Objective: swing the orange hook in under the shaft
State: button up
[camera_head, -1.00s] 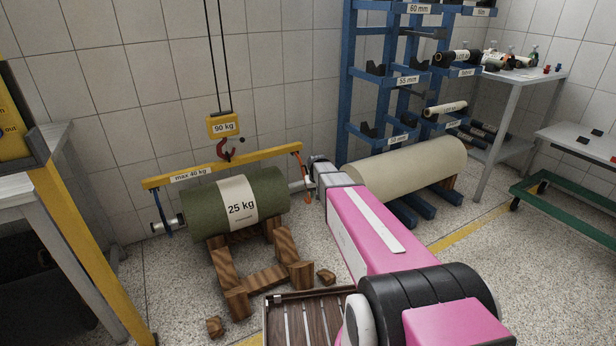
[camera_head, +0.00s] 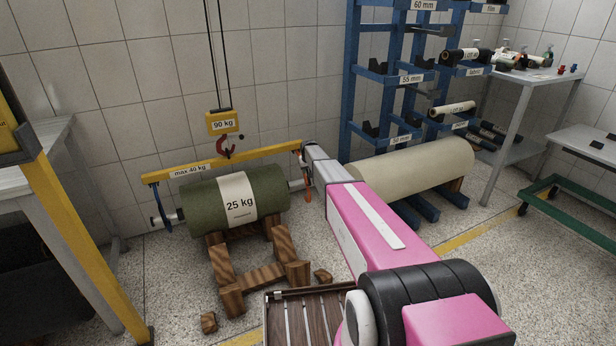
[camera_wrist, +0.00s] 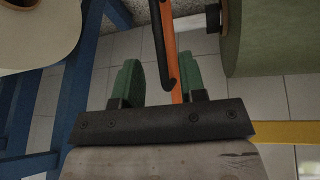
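The orange hook (camera_head: 308,190) hangs from the right end of the yellow beam (camera_head: 270,156), beside the right shaft end (camera_head: 296,184) of the green 25 kg roll (camera_head: 262,195). In the wrist view the orange hook (camera_wrist: 171,60) runs between my gripper's green fingers, close to the right one. A black hooked piece lies along it. My gripper (camera_wrist: 158,84) is open, with a clear gap at the left finger. Whether the right finger touches the hook is unclear. The roll's shaft (camera_wrist: 212,18) is at upper right.
The roll rests on a wooden cradle (camera_head: 262,277). A red crane hook (camera_head: 228,145) under the 90 kg block meets the beam. Small wooden blocks lie on the floor.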

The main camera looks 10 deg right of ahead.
jog(key=x, duration=0.6)
grip_shut()
